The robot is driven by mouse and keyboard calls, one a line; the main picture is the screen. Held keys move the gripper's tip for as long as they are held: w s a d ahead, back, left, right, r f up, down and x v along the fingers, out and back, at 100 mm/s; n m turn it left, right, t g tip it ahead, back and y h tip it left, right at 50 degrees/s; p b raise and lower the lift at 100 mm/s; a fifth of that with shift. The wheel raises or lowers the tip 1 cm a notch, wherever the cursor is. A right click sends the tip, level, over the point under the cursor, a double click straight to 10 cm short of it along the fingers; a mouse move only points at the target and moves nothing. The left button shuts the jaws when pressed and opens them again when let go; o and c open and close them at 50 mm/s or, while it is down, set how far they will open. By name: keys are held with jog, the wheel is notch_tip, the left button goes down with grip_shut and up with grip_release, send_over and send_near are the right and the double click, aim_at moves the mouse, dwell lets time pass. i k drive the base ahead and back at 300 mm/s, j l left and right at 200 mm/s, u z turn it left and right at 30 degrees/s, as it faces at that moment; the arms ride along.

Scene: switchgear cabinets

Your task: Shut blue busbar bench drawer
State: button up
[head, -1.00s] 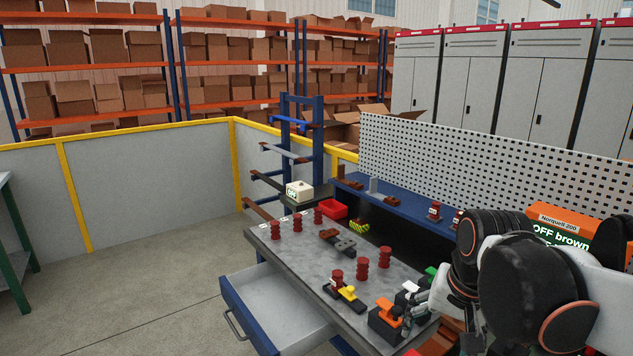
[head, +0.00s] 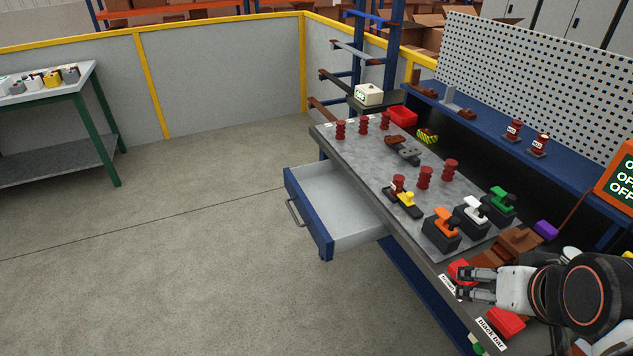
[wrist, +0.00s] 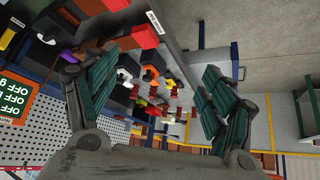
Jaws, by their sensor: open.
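The blue busbar bench drawer (head: 309,222) is pulled out from the front of the grey-topped bench (head: 357,165). Its blue front carries a grey bar handle (head: 294,212), and its pale inside looks empty. My gripper (head: 464,283) is over the bench's near right part, well to the right of the drawer and apart from it. In the wrist view my gripper (wrist: 160,100) has its dark green fingers spread apart with nothing held between them.
Red insulators (head: 424,178) and orange, white and green switches (head: 446,222) stand on the bench. Red bins (head: 505,322) sit near my gripper. A green-legged table (head: 60,120) stands at left. The floor (head: 190,260) before the drawer is clear.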

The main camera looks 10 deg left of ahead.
aim_at(336, 216)
jog(key=i+u, duration=0.2)
jog(key=u, duration=0.15)
jog(key=i+u, duration=0.3)
jog(key=k+l, duration=0.05)
